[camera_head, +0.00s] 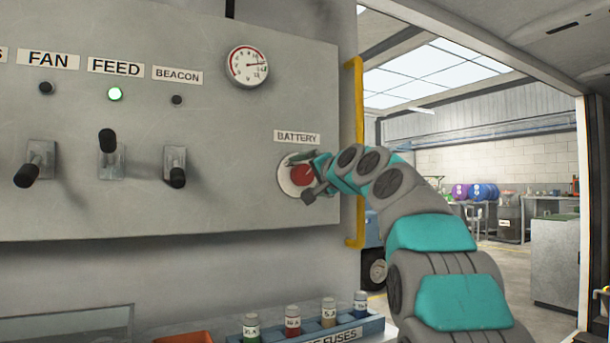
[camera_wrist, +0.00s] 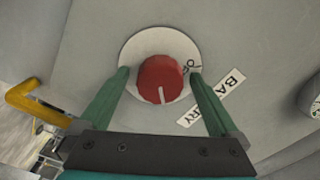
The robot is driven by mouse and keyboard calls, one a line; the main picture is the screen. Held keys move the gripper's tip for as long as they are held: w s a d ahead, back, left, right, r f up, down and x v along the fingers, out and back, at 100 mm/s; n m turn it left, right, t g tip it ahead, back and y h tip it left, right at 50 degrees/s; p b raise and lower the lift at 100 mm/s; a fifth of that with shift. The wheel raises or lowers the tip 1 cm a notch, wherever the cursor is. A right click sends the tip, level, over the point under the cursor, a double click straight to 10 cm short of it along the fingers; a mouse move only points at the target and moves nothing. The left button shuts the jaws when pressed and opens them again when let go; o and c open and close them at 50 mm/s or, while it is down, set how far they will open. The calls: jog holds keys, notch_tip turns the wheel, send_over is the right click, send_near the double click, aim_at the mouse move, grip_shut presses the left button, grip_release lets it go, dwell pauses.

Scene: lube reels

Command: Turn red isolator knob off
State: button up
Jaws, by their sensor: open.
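The red isolator knob (camera_head: 302,175) sits on a round pale plate under the BATTERY label (camera_head: 297,137) on the grey panel. In the wrist view the red knob (camera_wrist: 161,80) has a white pointer line on its face, pointing toward the bottom of the picture. Lettering that seems to read OFF shows on the plate (camera_wrist: 152,41) at the knob's upper right. My gripper (camera_wrist: 158,75) is open, with one green finger on each side of the knob. I cannot tell whether the fingers touch it. In the head view my gripper (camera_head: 310,177) partly covers the knob.
The panel (camera_head: 225,200) also carries FAN, FEED and BEACON levers; the FEED lamp (camera_head: 115,94) glows green. A gauge (camera_head: 248,66) is above the knob. A yellow rail (camera_head: 354,150) runs close to its right. A fuse tray (camera_head: 345,334) is below.

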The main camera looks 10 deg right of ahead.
jog(key=shift+c, duration=0.4)
jog(key=c, duration=1.3)
jog(key=shift+f, duration=0.1)
jog(key=n+b, duration=0.2)
jog(key=n, duration=0.2)
jog(key=shift+f+b, duration=0.1)
jog(key=shift+b, duration=0.3)
jog(key=shift+n, duration=2.1)
jog(key=shift+r, duration=0.2)
